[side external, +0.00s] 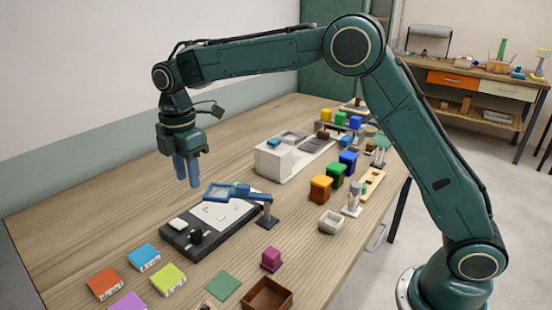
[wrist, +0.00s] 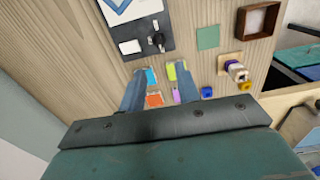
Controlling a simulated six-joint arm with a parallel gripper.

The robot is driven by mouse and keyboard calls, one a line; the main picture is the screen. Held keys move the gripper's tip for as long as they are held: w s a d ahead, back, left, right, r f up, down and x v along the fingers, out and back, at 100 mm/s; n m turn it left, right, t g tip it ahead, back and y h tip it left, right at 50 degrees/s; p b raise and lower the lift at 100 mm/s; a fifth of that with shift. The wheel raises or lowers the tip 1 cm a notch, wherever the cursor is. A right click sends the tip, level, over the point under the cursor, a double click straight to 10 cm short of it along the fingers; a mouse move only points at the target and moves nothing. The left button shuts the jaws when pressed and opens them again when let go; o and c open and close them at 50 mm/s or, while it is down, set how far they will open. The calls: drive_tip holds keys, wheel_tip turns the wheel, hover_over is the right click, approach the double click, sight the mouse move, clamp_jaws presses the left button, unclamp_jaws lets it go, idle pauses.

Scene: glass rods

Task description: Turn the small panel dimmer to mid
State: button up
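A dark panel (side external: 187,242) lies on the wooden table, with a black dimmer knob (side external: 196,236) and a white block-like switch (side external: 178,224) on its near end. In the wrist view the panel (wrist: 136,49) is at the top, with the knob (wrist: 157,40) right of the white switch (wrist: 130,47). The pointer setting of the knob is too small to read. My gripper (side external: 188,184) hangs above the table, behind the panel in the side view, touching nothing. In the wrist view its blue fingers (wrist: 160,80) are apart with nothing held between them.
A blue-framed magnifier (side external: 230,191) on a stand overhangs the panel's far part. Coloured cards (side external: 145,257), a green square (side external: 223,286), a magenta block (side external: 271,259) and a brown tray (side external: 249,302) lie nearby. Table left of the panel is clear.

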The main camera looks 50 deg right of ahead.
sight(195, 229)
drive_tip(key=shift+w+a+f, duration=0.2)
drive_tip(key=shift+f, duration=0.2)
drive_tip(key=shift+f, duration=0.1)
wheel_tip(195, 229, down, 14)
drive_tip(key=shift+r, duration=0.2)
idle(0.4)
clamp_jaws()
